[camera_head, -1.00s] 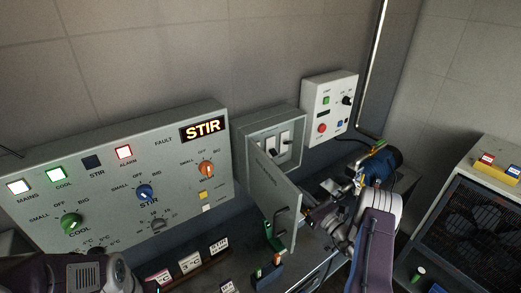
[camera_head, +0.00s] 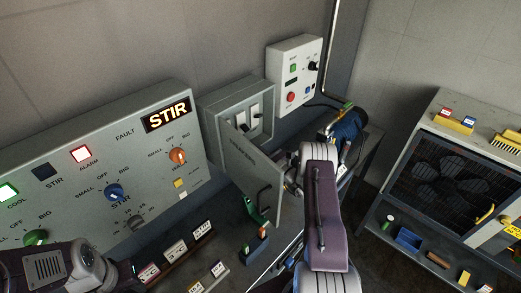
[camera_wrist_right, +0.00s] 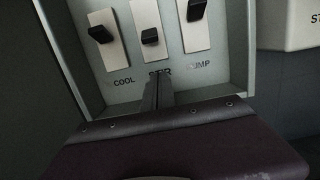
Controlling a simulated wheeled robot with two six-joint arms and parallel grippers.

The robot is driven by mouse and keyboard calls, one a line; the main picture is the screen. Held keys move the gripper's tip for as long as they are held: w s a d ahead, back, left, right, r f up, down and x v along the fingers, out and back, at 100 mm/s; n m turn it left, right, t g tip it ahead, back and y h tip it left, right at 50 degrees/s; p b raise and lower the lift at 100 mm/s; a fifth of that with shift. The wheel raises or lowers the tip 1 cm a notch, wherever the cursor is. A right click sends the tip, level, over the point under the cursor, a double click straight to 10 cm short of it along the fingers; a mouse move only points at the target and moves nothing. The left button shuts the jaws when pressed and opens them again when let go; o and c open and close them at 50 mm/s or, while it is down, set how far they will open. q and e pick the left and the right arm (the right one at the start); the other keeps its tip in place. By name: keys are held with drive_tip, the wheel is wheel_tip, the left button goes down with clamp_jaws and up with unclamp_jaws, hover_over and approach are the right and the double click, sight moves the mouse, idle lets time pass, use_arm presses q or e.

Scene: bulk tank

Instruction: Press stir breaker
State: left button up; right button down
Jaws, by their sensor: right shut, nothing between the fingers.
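The stir breaker (camera_wrist_right: 149,37) is a black lever on a white plate, the middle of three in the grey breaker box (camera_head: 207,125). Its lever sits lower on its plate than its neighbours' levers, the cool breaker (camera_wrist_right: 101,34) on the left and the pump breaker (camera_wrist_right: 196,12) on the right. My right gripper (camera_wrist_right: 158,84) is shut and empty, just below the stir plate and covering part of the STIR label; a gap shows between its tips and the lever. In the head view its fingers are hidden behind the box door.
The box door (camera_head: 254,165) hangs open between the box and my right arm. A control panel (camera_head: 60,215) with a lit STIR sign (camera_head: 167,114) stands at left. A smaller switch box (camera_head: 294,72) is on the wall at right. Label stands and tools sit on the bench.

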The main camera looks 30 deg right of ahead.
sight(243, 133)
drive_tip(key=x, duration=0.1)
drive_tip(key=p+x, duration=0.1)
drive_tip(key=x, duration=0.1)
drive_tip(key=shift+w+a+r, duration=0.1)
drive_tip(key=shift+r, duration=0.3)
drive_tip(key=shift+s+r+p, duration=0.35)
drive_tip(key=shift+r+p, duration=0.25)
drive_tip(key=shift+r, duration=0.15)
drive_tip(key=shift+s+d+r, duration=0.2)
drive_tip(key=shift+d+r, duration=0.05)
drive_tip(key=shift+r, duration=0.05)
drive_tip(key=shift+s+d+r+p, duration=0.1)
drive_tip(key=shift+s+r+p, duration=0.3)
drive_tip(key=shift+w+f, duration=0.1)
drive_tip(key=shift+d, duration=0.1)
